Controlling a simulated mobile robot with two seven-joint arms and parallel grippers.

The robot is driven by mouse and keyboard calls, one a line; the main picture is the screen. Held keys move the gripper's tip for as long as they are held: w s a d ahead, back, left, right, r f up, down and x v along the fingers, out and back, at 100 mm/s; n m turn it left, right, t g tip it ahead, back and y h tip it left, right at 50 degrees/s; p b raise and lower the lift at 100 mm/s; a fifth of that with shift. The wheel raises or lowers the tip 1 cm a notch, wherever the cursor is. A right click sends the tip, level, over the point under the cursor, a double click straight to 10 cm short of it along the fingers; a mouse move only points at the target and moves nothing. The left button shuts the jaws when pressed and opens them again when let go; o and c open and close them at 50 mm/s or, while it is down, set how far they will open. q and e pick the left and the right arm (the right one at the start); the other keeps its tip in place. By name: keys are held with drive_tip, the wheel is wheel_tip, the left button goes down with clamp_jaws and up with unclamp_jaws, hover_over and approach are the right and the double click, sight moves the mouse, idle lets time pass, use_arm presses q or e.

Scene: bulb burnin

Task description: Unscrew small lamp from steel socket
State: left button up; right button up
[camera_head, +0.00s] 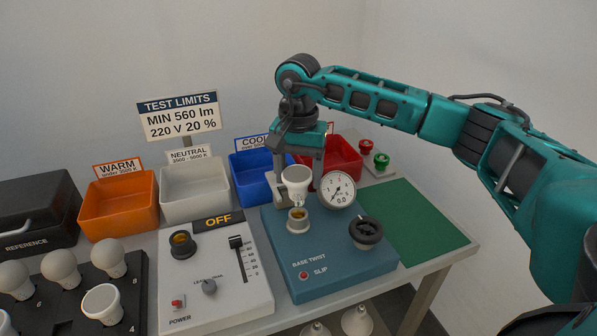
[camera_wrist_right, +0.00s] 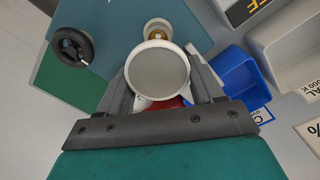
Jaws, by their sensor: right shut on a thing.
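A small white lamp (camera_head: 296,188) with a flat round top is upright between the fingers of my right gripper (camera_head: 299,168), which is shut on it. The lamp's round face (camera_wrist_right: 158,72) fills the space between the fingers in the right wrist view. The steel socket (camera_head: 298,220) on the blue "BASE TWIST" box (camera_head: 335,262) is directly below the lamp. The socket's ring and brass-coloured inside show just beneath the lamp's narrow lower end. I cannot tell whether the lamp's end still touches the socket. My left gripper is not in view.
A dial gauge (camera_head: 337,190) and a black knob (camera_head: 366,231) stand close beside the socket. Orange (camera_head: 118,205), white (camera_head: 196,192) and blue (camera_head: 252,176) bins line the back. A white control box (camera_head: 215,290) reads "OFF". A green mat (camera_head: 412,222) is clear.

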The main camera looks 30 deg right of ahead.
drive_tip(key=shift+r+p, duration=1.8)
drive_tip(key=shift+r, duration=0.75)
